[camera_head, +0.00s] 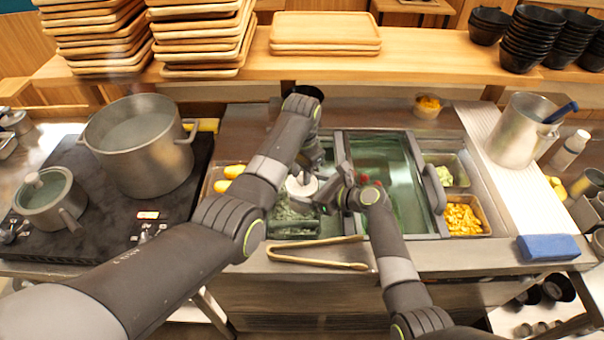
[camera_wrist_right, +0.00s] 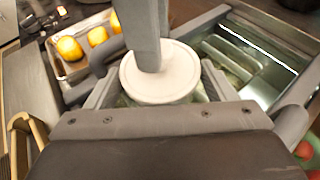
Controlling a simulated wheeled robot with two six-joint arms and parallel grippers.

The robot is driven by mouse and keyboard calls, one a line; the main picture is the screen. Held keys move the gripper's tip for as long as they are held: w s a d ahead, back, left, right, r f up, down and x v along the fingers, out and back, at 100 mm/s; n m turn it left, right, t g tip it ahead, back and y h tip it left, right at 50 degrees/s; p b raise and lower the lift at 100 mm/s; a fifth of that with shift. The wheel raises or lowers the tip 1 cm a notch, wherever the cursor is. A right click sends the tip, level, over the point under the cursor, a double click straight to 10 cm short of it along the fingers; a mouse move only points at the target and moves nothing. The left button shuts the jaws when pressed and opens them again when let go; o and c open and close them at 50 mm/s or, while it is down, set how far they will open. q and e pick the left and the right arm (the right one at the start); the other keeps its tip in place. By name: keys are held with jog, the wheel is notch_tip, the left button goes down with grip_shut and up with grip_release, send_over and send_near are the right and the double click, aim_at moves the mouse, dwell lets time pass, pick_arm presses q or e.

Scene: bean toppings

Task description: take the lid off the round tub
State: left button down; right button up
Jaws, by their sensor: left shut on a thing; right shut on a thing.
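The round tub's white lid (camera_head: 302,187) shows between my two grippers over the left part of the counter inset. In the right wrist view the lid (camera_wrist_right: 175,82) is a pale disc seen from above, and the tub's body is mostly hidden beneath it. My right gripper (camera_head: 322,192) is shut around the tub, with a finger on each side. My left gripper (camera_head: 308,172) comes down from above and is shut on the lid; a grey finger (camera_wrist_right: 148,40) covers part of it in the right wrist view. I cannot tell whether lid and tub are apart.
A bin of greens (camera_head: 293,222) lies below the grippers, and yellow food (camera_head: 234,171) is to the left. Golden tongs (camera_head: 318,258) lie at the counter's front. A large pot (camera_head: 143,150) stands on the stove. Orange topping (camera_head: 462,218) fills a bin at right.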

pick_arm(q)
jog(key=shift+d+r, duration=0.25)
jog(key=shift+r, duration=0.25)
pick_arm(e)
jog(key=shift+s+d+f, duration=0.25)
jog(key=shift+f, duration=0.3)
pick_arm(q)
jog(key=shift+f, duration=0.15)
jog(key=shift+r+t+y, duration=0.4)
jog(key=shift+t+y, duration=0.2)
pick_arm(e)
jog(key=shift+a+r, duration=0.1)
jog(key=shift+r, duration=0.05)
pick_arm(q)
jog(key=shift+a, duration=0.1)
jog(key=shift+r+g+h, duration=0.55)
jog(key=shift+g+h, duration=0.05)
pick_arm(e)
jog(key=shift+w, duration=0.1)
pick_arm(q)
jog(key=c, duration=2.2)
grip_release()
pick_arm(e)
jog(key=shift+r, duration=0.1)
